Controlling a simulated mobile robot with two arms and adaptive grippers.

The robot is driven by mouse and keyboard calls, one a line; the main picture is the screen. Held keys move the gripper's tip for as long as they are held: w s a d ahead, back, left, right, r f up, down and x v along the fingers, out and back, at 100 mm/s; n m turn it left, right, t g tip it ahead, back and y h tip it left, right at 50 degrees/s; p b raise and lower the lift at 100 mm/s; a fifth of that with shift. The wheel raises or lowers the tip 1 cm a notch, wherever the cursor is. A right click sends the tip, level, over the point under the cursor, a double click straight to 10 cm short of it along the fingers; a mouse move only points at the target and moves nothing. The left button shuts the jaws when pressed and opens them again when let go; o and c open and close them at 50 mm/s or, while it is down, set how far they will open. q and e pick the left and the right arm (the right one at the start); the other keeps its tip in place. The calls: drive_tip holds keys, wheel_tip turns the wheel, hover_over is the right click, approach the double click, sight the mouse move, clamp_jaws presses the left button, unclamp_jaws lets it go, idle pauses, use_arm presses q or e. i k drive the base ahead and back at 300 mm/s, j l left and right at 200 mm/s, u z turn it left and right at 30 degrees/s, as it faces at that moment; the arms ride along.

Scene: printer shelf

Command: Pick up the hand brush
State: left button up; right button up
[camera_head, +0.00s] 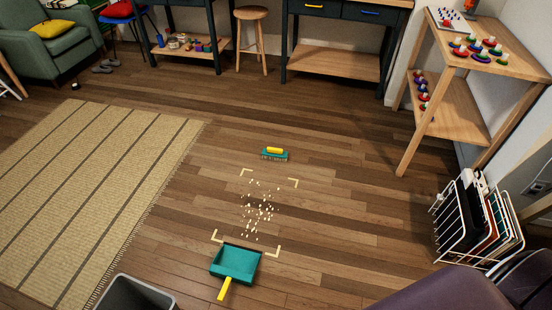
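The hand brush (274,154) lies on the wooden floor near the middle of the head view. It has a teal body, a yellow handle on top and pale bristles on its near side. A teal dustpan (236,263) with a yellow handle lies on the floor nearer to me. Small pale crumbs (257,210) are scattered between the brush and the dustpan, inside pale corner marks. Neither of my grippers shows in the head view.
A striped rug (85,190) covers the floor at left. A dark bin (137,295) stands at the bottom edge. A wooden shelf (490,60) and a white wire rack (480,230) stand at right. A stool (252,40) and workbenches stand at the back. Floor around the brush is clear.

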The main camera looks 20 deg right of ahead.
sight(275, 154)
drive_tip(key=k+u, duration=0.3)
drive_tip(key=k+j+u, duration=0.15)
drive_tip(key=u, duration=0.2)
drive_tip(key=i+l+u, duration=0.1)
drive_tip(key=l+u, duration=0.6)
drive_tip(key=i+l+u, duration=0.1)
drive_tip(key=l+u, duration=0.3)
drive_tip(key=i+l, duration=0.1)
drive_tip(key=l, duration=2.5)
drive_tip(key=i, duration=0.05)
